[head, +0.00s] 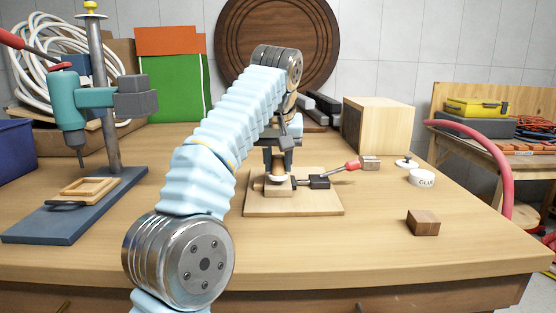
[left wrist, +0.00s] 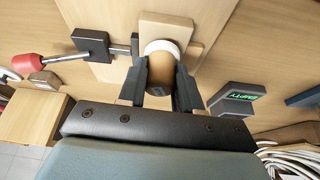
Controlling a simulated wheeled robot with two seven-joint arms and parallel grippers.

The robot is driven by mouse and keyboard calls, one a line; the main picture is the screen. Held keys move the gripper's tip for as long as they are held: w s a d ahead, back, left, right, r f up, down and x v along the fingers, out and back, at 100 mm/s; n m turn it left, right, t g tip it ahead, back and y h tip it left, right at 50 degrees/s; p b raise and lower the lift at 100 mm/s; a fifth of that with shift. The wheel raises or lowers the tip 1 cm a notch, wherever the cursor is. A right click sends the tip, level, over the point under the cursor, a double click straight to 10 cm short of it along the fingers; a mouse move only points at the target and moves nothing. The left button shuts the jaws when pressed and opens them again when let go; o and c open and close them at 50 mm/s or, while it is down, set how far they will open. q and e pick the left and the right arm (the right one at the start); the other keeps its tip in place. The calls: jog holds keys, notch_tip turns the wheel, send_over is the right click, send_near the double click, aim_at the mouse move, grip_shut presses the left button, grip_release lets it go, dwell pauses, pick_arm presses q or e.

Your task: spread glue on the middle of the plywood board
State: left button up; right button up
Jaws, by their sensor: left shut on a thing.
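My left gripper (head: 279,166) reaches over the plywood board (head: 320,207) from above, with its fingers pointing down. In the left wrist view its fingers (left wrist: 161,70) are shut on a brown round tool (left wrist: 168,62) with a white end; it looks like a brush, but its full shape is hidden. The white end shows low over a small wooden block (head: 280,190) on the board; I cannot tell if they touch. A white glue pot (head: 422,179) stands open at the right, its lid (head: 406,163) lying behind it. My right gripper is not in view.
A toggle clamp (head: 319,182) with a red handle (head: 352,165) sits on the board beside the block. A dark wood block (head: 423,222) is at the front right. A drill press (head: 72,110) stands left. A dark display reading "EMPTY" (left wrist: 237,98) is near the gripper.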

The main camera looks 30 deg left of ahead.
pick_arm(q)
jog(key=shift+f+b, duration=0.55)
jog(key=shift+f, duration=0.15)
